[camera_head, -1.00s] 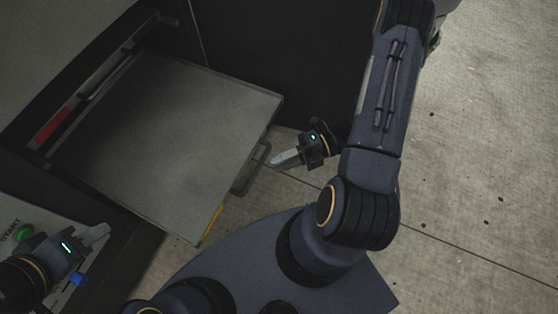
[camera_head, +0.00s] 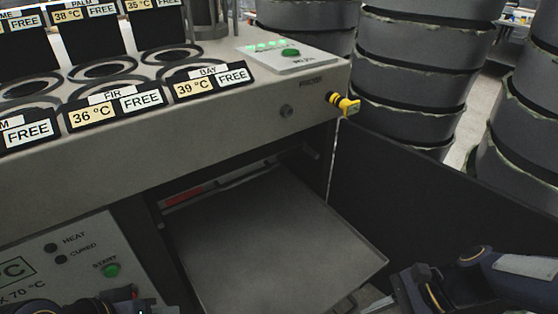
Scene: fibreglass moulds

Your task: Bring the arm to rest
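My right arm (camera_head: 490,275) comes in at the bottom right. Its gripper (camera_head: 376,304) is cut by the bottom edge, near the front right corner of a pulled-out grey tray (camera_head: 275,245). I cannot tell whether its fingers are open or shut. My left gripper (camera_head: 158,309) is at the bottom left, mostly below the frame, in front of the control panel (camera_head: 75,260) with the green START button (camera_head: 111,270). Its finger state cannot be made out. Nothing is seen held in either gripper.
A bench (camera_head: 200,135) with round openings and labels FIR and BAY stands above the tray. A yellow-black knob (camera_head: 343,104) sticks out at its right end. A dark open door (camera_head: 420,225) stands right of the tray. Stacked grey moulds (camera_head: 410,75) stand behind.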

